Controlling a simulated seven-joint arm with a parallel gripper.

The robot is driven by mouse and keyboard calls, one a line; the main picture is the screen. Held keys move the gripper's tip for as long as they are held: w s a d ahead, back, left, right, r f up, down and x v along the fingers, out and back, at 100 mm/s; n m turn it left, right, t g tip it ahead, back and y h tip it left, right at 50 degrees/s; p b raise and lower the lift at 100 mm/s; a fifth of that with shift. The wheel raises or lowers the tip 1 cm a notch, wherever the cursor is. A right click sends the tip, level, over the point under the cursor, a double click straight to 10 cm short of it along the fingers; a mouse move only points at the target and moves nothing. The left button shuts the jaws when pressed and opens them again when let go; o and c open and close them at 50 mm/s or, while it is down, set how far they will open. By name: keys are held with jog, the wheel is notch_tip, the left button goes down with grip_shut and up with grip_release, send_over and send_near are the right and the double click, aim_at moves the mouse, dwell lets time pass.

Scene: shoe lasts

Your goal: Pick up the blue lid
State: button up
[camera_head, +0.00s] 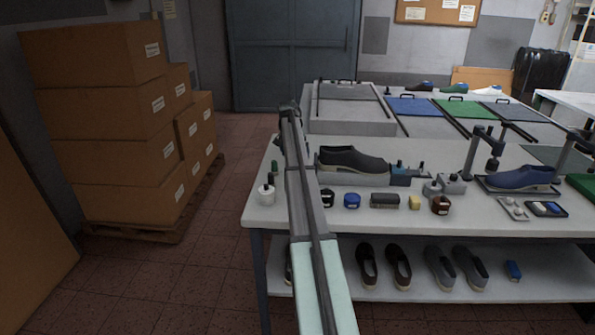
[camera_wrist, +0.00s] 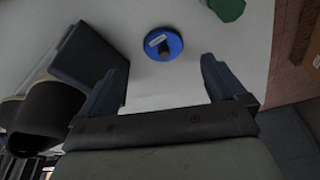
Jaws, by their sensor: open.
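The blue lid (camera_wrist: 172,41) shows in the wrist view as a round blue disc with a small dark knob and a white label. It lies on the pale tabletop (camera_wrist: 195,20). In the head view my arm seems to hide it. My gripper (camera_wrist: 160,70) is open and empty, with one finger on each side of the picture. The lid appears between and beyond the fingertips, apart from both. In the head view the fingers are hard to make out at the far end of my arm.
A dark shoe (camera_head: 350,160) stands on a grey holder right of my arm; a dark block (camera_wrist: 90,62) is close to my left finger. A green object (camera_wrist: 228,8) is near the lid. A white jar (camera_head: 266,195) and a blue jar (camera_head: 351,201) stand near the front edge.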

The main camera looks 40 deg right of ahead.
jog(key=shift+x, duration=1.2)
jog(key=shift+w+d+x, duration=0.1)
jog(key=shift+w+x, duration=0.05)
jog(key=shift+x, duration=0.7)
jog(key=shift+w+d+x, duration=0.1)
jog(key=shift+d+x, duration=0.05)
jog(key=shift+x, duration=0.7)
jog(key=shift+w+d+x, duration=0.1)
jog(key=shift+w+x, duration=0.05)
jog(key=shift+x, duration=0.7)
jog(key=shift+r, duration=0.1)
jog(key=c, duration=1.1)
